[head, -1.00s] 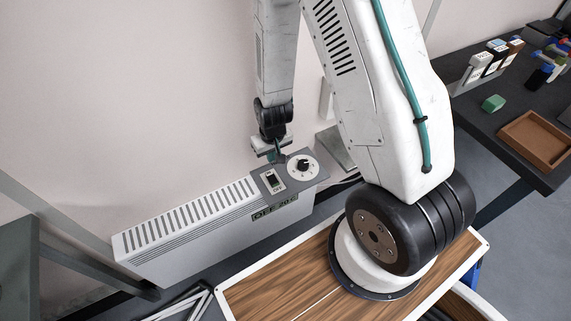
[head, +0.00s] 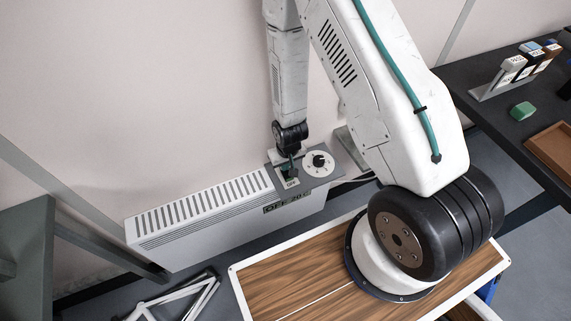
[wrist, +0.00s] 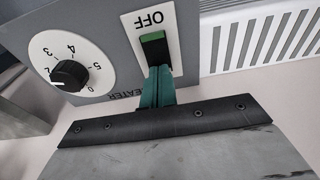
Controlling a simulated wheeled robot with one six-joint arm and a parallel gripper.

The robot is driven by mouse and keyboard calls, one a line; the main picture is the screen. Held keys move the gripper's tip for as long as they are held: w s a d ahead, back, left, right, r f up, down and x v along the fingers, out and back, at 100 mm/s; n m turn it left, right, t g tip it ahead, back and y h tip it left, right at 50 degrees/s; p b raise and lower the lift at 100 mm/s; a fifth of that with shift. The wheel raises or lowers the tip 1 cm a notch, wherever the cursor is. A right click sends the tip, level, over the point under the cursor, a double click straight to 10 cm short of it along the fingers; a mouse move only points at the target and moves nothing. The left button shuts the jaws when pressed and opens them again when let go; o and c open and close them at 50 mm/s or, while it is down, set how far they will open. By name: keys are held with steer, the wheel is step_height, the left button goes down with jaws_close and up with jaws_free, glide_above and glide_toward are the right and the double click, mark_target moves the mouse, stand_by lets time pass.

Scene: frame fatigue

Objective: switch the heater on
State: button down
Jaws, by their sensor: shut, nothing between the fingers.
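The heater (head: 200,215) is a long white slatted unit low along the wall, with a grey control panel (head: 330,173) at its right end. Its display (head: 287,203) reads OFF 20. In the wrist view the rocker switch (wrist: 153,40) has a green top part beside the OFF label (wrist: 151,19). My gripper (wrist: 158,72) is shut and empty, with its teal fingertips at the lower part of the switch; I cannot tell whether they touch it. They hide that part. The dial (wrist: 68,73) is beside the switch and also shows in the head view (head: 318,162).
A dark bench (head: 480,110) on the right holds a green block (head: 522,111), a brown tray (head: 560,147) and several labelled items. A wood-topped surface (head: 290,285) is in front. A grey shelf (head: 30,240) stands at left.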

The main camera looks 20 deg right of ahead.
steer(key=shift+w+f, duration=0.1)
steer(key=shift+f, duration=0.2)
steer(key=shift+r, duration=0.1)
steer(key=shift+s+r, duration=0.25)
steer(key=shift+s, duration=0.55)
